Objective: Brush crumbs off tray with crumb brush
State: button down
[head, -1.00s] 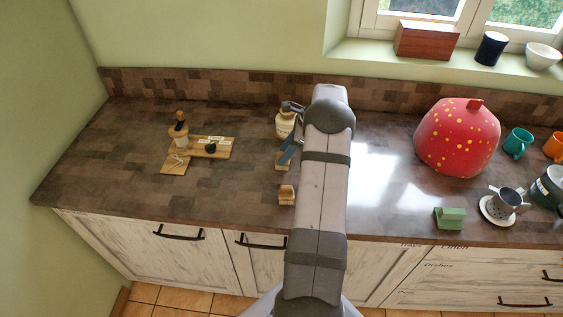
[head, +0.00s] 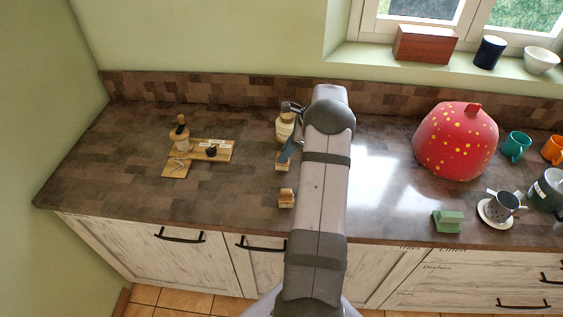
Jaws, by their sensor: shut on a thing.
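My gripper (head: 286,152) shows as a blue-grey piece beside my grey arm, pointing down and left. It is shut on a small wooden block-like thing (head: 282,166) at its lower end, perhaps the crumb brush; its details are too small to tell. A similar small wooden block (head: 286,198) stands nearer the counter's front edge. A flat wooden board (head: 222,152), possibly the tray, lies to the left with small items on it, apart from my gripper. I cannot make out any crumbs. My arm hides part of the counter.
A jar (head: 285,125) stands just behind my gripper. A wooden mill-like thing (head: 180,136) stands by the board. The counter between board and gripper is clear.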

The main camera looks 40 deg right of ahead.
jog(key=shift+r+p, duration=1.65)
jog(key=shift+r, duration=0.6)
jog(key=a+f+n+g+b, duration=0.1)
jog(key=a+n+g, duration=0.1)
jog(key=a+n, duration=0.3)
jog(key=s+a+f+n+g+b, duration=0.1)
jog(key=a+f+n+g+b, duration=0.1)
jog(key=a+n, duration=0.4)
jog(key=a+f+n+g+b, duration=0.1)
jog(key=a+n+g, duration=0.2)
jog(key=a, duration=1)
jog(key=shift+s+a+f+n+y, duration=0.1)
jog(key=shift+s+f+n+y, duration=0.1)
jog(key=shift+n, duration=0.55)
jog(key=shift+s+f+n+y, duration=0.1)
jog(key=shift+s+f+n, duration=0.1)
jog(key=shift+n, duration=0.55)
jog(key=s+a+n+g+h+b, duration=0.2)
jog(key=s+a+n+h, duration=0.2)
jog(key=s+a+n, duration=0.2)
jog(key=shift+a+f+n, duration=0.25)
jog(key=shift+a+n, duration=1.15)
jog(key=shift+n, duration=0.9)
